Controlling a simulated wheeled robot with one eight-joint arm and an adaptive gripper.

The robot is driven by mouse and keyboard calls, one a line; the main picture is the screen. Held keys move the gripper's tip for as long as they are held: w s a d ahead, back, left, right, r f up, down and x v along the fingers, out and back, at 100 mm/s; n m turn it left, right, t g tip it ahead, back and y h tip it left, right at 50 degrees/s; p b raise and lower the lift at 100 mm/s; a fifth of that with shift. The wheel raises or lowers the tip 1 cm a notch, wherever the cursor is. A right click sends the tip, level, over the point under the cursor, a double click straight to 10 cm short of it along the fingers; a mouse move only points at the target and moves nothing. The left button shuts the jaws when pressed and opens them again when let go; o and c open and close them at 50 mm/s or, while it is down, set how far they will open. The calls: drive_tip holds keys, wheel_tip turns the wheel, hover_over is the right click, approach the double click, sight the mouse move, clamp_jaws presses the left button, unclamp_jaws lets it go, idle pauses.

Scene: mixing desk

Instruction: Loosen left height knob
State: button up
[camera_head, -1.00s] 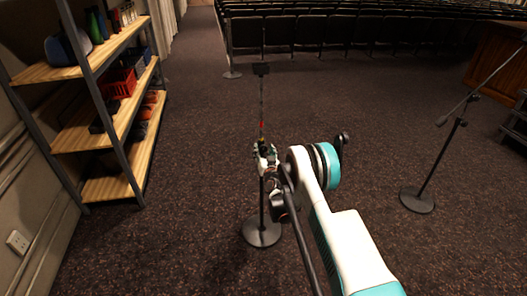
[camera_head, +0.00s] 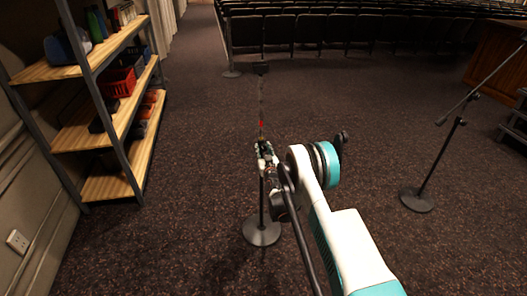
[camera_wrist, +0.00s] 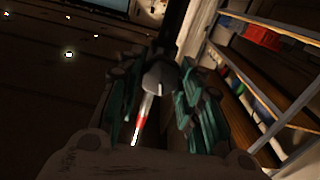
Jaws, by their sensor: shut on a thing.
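The left stand (camera_head: 262,205) rises upright from a round base in the middle of the head view. My gripper (camera_head: 264,152) is at the pole's mid-height, at the height knob, which is too small to make out in the head view. In the wrist view, a dark grey knob (camera_wrist: 156,76) sits between the two teal fingers of my gripper (camera_wrist: 160,100). The fingers are shut on it. The red and white marked pole (camera_wrist: 143,115) runs just below it.
A shelf unit (camera_head: 128,55) with bottles, red bins and other goods stands at the left, by the wall. A second stand with a boom (camera_head: 417,198) stands at the right. Rows of dark seats (camera_head: 350,32) are behind. The carpet between is clear.

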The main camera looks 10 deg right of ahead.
drive_tip(key=n, duration=1.1)
drive_tip(key=shift+n, duration=1.7)
drive_tip(key=o, duration=1.1)
drive_tip(key=shift+a, duration=0.1)
drive_tip(key=shift+c, duration=0.2)
drive_tip(key=shift+s, duration=0.1)
